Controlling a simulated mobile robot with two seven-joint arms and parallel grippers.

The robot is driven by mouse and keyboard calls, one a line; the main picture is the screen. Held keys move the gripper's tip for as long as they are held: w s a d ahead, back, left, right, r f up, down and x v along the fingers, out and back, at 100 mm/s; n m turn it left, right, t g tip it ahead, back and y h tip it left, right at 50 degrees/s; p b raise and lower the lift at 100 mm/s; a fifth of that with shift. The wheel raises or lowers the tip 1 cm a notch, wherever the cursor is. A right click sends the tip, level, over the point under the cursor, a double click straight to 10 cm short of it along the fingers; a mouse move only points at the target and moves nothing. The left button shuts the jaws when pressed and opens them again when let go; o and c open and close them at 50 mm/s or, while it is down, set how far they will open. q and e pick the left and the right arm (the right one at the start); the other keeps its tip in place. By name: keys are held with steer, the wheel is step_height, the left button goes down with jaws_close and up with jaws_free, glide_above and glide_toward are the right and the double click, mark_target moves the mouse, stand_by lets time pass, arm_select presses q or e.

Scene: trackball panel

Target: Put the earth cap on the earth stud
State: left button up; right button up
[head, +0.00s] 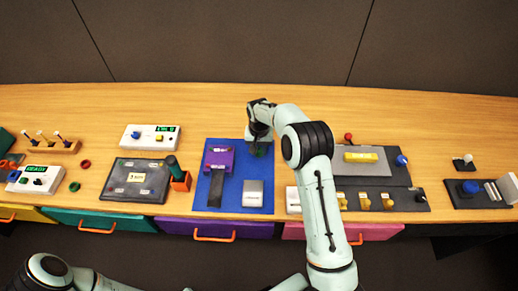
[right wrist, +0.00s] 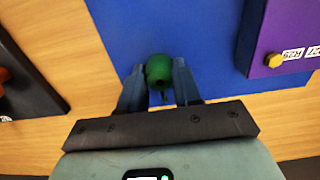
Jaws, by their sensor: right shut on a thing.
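My right gripper (head: 258,147) is shut on a green cap, over the top right part of a blue panel (head: 200,195). In the right wrist view the green cap (right wrist: 160,72) is between the two fingertips of my right gripper (right wrist: 159,80). A small green end hangs below it. The cap is partly hidden by the gripper in the head view. I cannot make out the earth stud for certain; a yellow hexagonal piece (right wrist: 273,60) shows on the purple box (right wrist: 290,35) beside some labels. My left gripper is out of view.
On the blue panel are a purple box (head: 219,157), a dark strap (head: 215,188) and a grey block (head: 253,194). A dark tray (head: 122,192) and an orange holder (head: 180,181) stand to the left. A grey switch board (head: 372,180) lies right of my arm.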

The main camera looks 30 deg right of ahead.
mark_target(259, 149)
steer(key=shift+f, duration=0.15)
steer(key=o, duration=1)
step_height(259, 149, up, 12)
steer(key=shift+r+p, duration=0.15)
steer(key=shift+p, duration=0.2)
